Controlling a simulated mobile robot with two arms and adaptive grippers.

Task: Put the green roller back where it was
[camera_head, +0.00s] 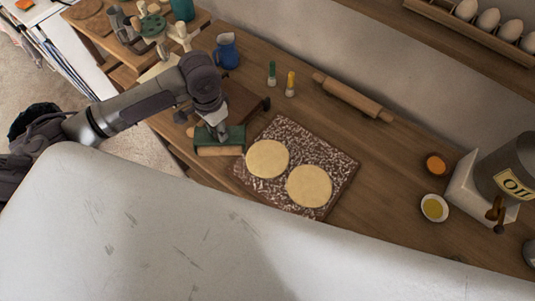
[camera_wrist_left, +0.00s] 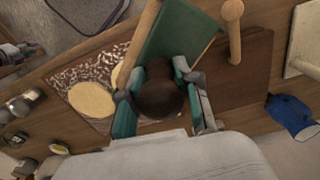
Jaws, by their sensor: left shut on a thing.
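My left gripper (camera_head: 213,130) is low over the left part of the counter. In the left wrist view its two fingers (camera_wrist_left: 158,98) are shut around a dark brown round knob. The green roller (camera_head: 232,134) is directly under the gripper, with a pale wooden cylinder along its front side. It also shows in the left wrist view (camera_wrist_left: 178,32), just past the knob. The knob and fingers hide part of it, and I cannot tell whether it touches the counter.
A speckled board (camera_head: 335,160) with two dough rounds (camera_head: 308,186) lies right of the green roller. A brown board (camera_head: 240,98) and blue jug (camera_head: 227,50) are behind. Two small bottles (camera_head: 291,84) and a rolling pin (camera_head: 352,97) are at the back.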

